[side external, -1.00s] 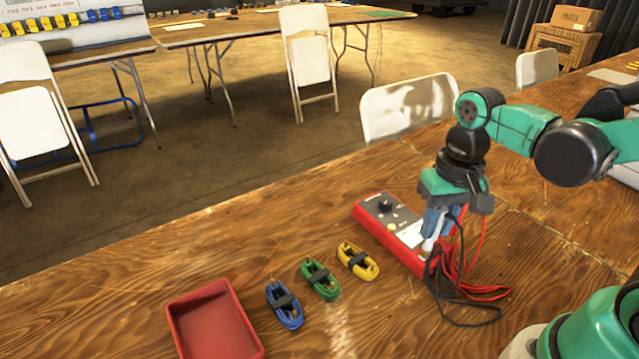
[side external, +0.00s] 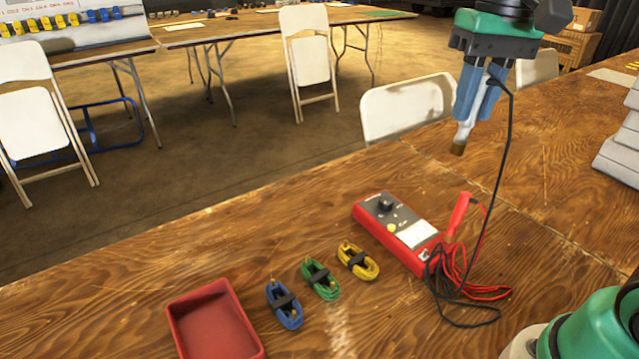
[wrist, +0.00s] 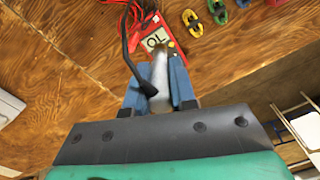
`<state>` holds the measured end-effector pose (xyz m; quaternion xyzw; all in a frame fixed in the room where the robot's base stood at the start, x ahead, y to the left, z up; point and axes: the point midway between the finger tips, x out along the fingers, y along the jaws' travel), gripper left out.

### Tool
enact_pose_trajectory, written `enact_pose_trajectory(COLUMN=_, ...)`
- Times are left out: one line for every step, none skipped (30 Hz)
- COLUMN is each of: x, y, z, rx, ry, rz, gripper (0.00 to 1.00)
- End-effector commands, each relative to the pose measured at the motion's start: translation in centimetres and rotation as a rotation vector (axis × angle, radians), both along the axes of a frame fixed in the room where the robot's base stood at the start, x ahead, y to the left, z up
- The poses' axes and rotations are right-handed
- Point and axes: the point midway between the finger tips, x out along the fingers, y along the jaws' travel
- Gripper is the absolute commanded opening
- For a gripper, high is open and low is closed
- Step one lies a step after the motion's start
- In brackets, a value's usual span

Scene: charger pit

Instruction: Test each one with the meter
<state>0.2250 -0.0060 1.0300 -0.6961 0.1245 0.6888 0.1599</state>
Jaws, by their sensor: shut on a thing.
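The red meter (side external: 398,234) lies on the wooden table; in the wrist view its display (wrist: 155,38) reads "OL". My gripper (side external: 470,112) is raised above the table, up and right of the meter, with blue fingers shut on a pale probe (side external: 462,134) with a brownish tip. A black lead runs from this probe down to the meter. A red probe (side external: 459,213) rests beside the meter, its red lead in loops. Three coiled cables with black straps lie in a row: blue (side external: 284,304), green (side external: 320,280) and yellow (side external: 357,261).
An empty red tray (side external: 176,318) sits left of the blue coil. Loose black and red leads (side external: 462,290) lie looped at the meter's near end. A white chair (side external: 408,108) stands behind the table's far edge. A grey stack (side external: 622,150) is at the right.

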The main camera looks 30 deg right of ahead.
Motion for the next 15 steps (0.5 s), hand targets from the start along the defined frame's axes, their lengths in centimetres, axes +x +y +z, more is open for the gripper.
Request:
enact_pose_trajectory(x=0.0, y=0.0, z=0.6, rx=0.0, ry=0.0, rz=0.0, gripper=0.0)
enact_pose_trajectory(x=0.0, y=0.0, z=0.9, rx=0.0, ry=0.0, rz=0.0, gripper=0.0)
enact_pose_trajectory(x=0.1, y=0.0, z=1.2, rx=0.0, ry=0.0, rz=0.001, gripper=0.0)
enact_pose_trajectory(x=0.2, y=0.1, z=1.3, rx=0.0, ry=0.0, rz=0.004, gripper=0.0)
enact_pose_trajectory(x=0.3, y=0.2, z=1.4, rx=-0.001, ry=0.001, rz=0.009, gripper=0.0)
enact_pose_trajectory(x=0.7, y=0.5, z=1.4, rx=-0.002, ry=0.001, rz=0.021, gripper=0.0)
enact_pose_trajectory(x=1.1, y=0.7, z=1.3, rx=-0.003, ry=0.002, rz=0.032, gripper=0.0)
enact_pose_trajectory(x=1.6, y=1.1, z=1.2, rx=-0.003, ry=0.002, rz=0.046, gripper=0.0)
enact_pose_trajectory(x=2.5, y=1.8, z=0.8, rx=-0.005, ry=0.004, rz=0.071, gripper=0.0)
enact_pose_trajectory(x=3.2, y=2.4, z=0.5, rx=-0.007, ry=0.004, rz=0.093, gripper=0.0)
enact_pose_trajectory(x=3.9, y=3.1, z=0.0, rx=-0.009, ry=0.005, rz=0.118, gripper=0.0)
enact_pose_trajectory(x=5.0, y=4.3, z=-0.7, rx=-0.012, ry=0.007, rz=0.154, gripper=0.0)
enact_pose_trajectory(x=5.8, y=5.3, z=-1.3, rx=-0.015, ry=0.007, rz=0.183, gripper=0.0)
enact_pose_trajectory(x=6.6, y=6.3, z=-2.0, rx=-0.017, ry=0.009, rz=0.212, gripper=0.0)
enact_pose_trajectory(x=7.5, y=7.9, z=-3.0, rx=-0.021, ry=0.01, rz=0.251, gripper=0.0)
